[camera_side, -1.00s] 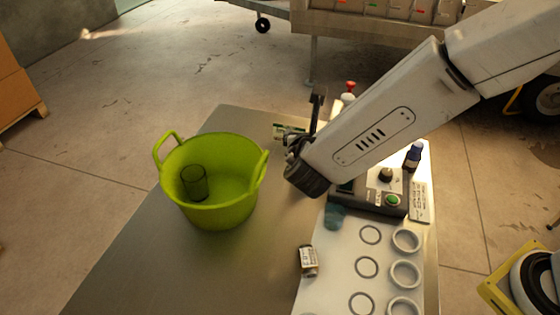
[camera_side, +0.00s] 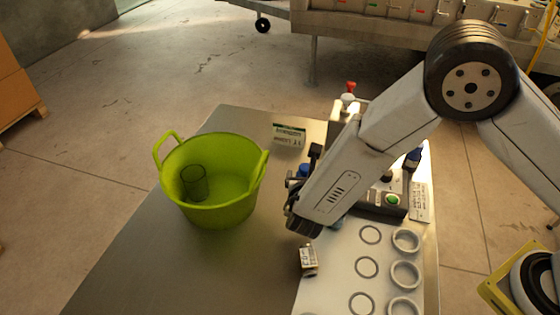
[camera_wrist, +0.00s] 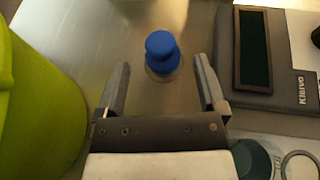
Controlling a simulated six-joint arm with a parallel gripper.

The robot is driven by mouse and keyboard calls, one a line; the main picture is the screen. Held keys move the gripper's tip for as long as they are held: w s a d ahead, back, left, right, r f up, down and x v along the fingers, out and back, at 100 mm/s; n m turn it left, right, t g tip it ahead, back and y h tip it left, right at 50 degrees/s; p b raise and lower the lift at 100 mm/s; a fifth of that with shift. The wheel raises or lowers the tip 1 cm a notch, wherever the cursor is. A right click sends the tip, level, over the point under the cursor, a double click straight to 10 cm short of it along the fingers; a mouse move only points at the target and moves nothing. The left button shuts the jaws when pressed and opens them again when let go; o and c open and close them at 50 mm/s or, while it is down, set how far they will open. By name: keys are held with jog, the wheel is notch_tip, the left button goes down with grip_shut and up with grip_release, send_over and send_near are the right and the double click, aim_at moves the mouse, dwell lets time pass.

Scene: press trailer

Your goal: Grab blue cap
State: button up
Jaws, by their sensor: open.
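The blue cap (camera_wrist: 162,45) sits on top of a small clear bottle or jar (camera_wrist: 163,68) in the wrist view, between and slightly beyond my fingertips. My gripper (camera_wrist: 162,80) is open, with one finger on each side of it and nothing held. In the side view a bit of the blue cap (camera_side: 304,170) shows beside my gripper (camera_side: 302,173), partly hidden by it. The bottle's body is mostly hidden there.
A green bucket (camera_side: 212,213) with a dark glass (camera_side: 194,183) inside stands left. A device with a screen (camera_wrist: 253,50) stands close right. A small labelled container (camera_side: 308,260) and white rings (camera_side: 405,240) are in front. A blue-capped dark bottle (camera_side: 413,158) stands behind my arm.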

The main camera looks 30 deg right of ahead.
aim_at(306, 169)
jog(key=shift+x, duration=3.5)
jog(key=shift+r, duration=0.1)
grip_shut()
